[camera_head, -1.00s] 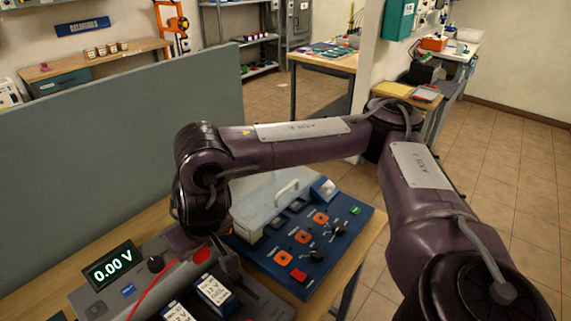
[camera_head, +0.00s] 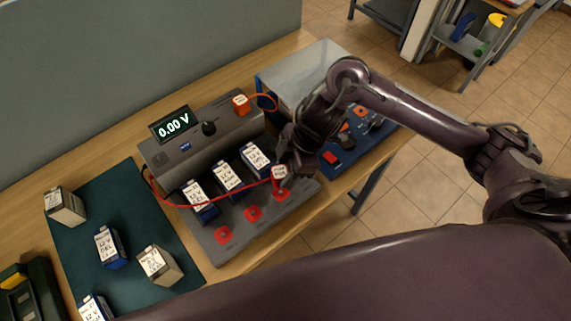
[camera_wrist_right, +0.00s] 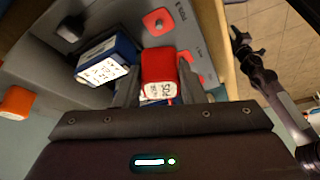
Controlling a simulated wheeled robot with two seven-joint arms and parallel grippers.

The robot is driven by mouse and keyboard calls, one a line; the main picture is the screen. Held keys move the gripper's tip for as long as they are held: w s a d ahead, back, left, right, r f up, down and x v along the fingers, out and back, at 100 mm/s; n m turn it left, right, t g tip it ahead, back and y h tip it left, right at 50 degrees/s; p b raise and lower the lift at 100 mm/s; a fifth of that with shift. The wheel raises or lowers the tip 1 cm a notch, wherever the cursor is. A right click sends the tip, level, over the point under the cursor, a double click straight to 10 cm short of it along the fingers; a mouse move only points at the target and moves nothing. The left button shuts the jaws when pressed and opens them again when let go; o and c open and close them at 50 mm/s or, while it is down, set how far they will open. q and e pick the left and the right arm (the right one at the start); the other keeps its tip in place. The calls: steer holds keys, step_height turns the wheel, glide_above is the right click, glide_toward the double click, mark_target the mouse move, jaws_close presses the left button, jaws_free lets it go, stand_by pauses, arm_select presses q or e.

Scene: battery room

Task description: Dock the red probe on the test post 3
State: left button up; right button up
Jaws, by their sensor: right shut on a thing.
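The red probe (camera_head: 279,172) has a white label on top, and its red cable runs left to the grey tester (camera_head: 170,162). My right gripper (camera_head: 285,168) is shut on it; the right wrist view shows the probe (camera_wrist_right: 158,68) between the two fingers. The rightmost red post pad (camera_head: 282,194) on the tester's front shelf lies right by the probe's lower end. I cannot tell whether they touch. Two other red pads, the middle one (camera_head: 253,213) and the left one (camera_head: 223,235), are uncovered. My left gripper is not in view.
Several blue batteries, one here (camera_head: 228,177), stand in the tester behind the pads. Its display (camera_head: 174,124) reads 0.00 V. An orange probe (camera_head: 241,104) stands at the back. A green mat (camera_head: 130,195) with batteries is left; a blue panel (camera_head: 345,150) is right.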

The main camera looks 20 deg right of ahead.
mark_target(280, 192)
steer(key=shift+s+f+b, duration=0.1)
steer(key=shift+f+b, duration=0.2)
steer(key=shift+f, duration=0.1)
step_height(280, 192, down, 5)
steer(key=b, duration=0.5)
steer(key=shift+f+b, duration=0.15)
steer(key=shift+b, duration=0.15)
steer(key=shift+p, duration=0.6)
stand_by(0.5)
steer(key=shift+f+b, duration=0.45)
steer(key=shift+f, duration=0.15)
stand_by(0.4)
steer(key=o, duration=0.7)
steer(key=p+v, duration=1)
steer(key=v, duration=0.1)
steer(key=shift+r, duration=0.1)
stand_by(0.6)
